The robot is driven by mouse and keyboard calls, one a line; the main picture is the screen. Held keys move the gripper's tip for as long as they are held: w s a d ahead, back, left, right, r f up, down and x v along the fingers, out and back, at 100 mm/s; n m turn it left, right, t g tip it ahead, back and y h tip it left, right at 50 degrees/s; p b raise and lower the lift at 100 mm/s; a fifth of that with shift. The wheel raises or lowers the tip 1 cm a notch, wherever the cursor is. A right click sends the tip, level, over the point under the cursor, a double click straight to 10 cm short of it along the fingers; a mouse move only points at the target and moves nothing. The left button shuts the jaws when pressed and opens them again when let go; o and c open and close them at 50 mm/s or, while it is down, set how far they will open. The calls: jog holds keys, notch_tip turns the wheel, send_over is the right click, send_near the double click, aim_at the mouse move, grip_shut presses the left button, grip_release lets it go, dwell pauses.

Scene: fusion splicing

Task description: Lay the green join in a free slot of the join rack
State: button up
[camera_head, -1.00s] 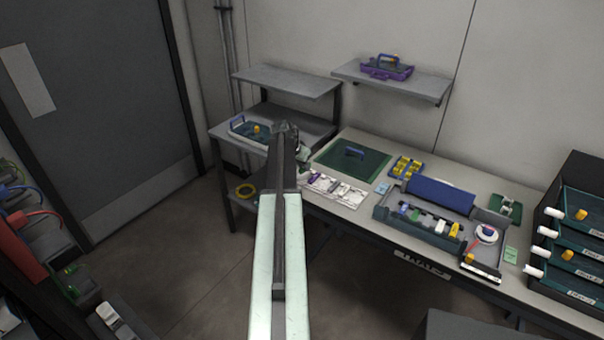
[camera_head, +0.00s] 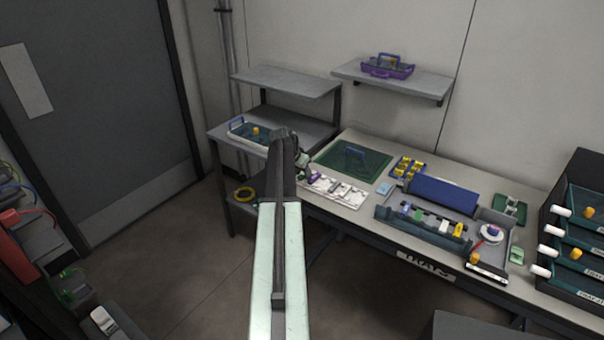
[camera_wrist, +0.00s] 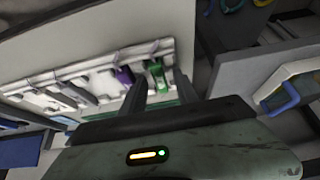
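The join rack (camera_head: 345,192) is a white slotted strip along the left front edge of the bench. In the wrist view the rack (camera_wrist: 95,68) runs across the upper left, with a purple join (camera_wrist: 124,75) and grey pieces in it. The green join (camera_wrist: 157,73) is at the rack's right end in that view, just beyond and between my fingertips. My gripper (camera_wrist: 160,82) has its two dark fingers spread, with gaps visible beside the green join. I cannot tell how deep the join sits. In the head view my arm partly hides the gripper (camera_head: 302,166).
A green mat (camera_head: 375,166) lies behind the rack. A grey splicing tray (camera_head: 385,214) with coloured pieces stands to its right. A drawer stack (camera_head: 548,225) is at the far right. A lower shelf with a blue-handled tray (camera_head: 238,130) is left of the bench.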

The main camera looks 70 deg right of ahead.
jog(key=shift+r, duration=0.1)
jog(key=shift+a+r+p, duration=0.1)
jog(key=shift+r+p, duration=0.2)
jog(key=shift+p, duration=0.1)
jog(key=p+v, duration=1)
jog(key=v, duration=0.1)
jog(key=shift+r, duration=0.2)
jog(key=shift+a, duration=0.15)
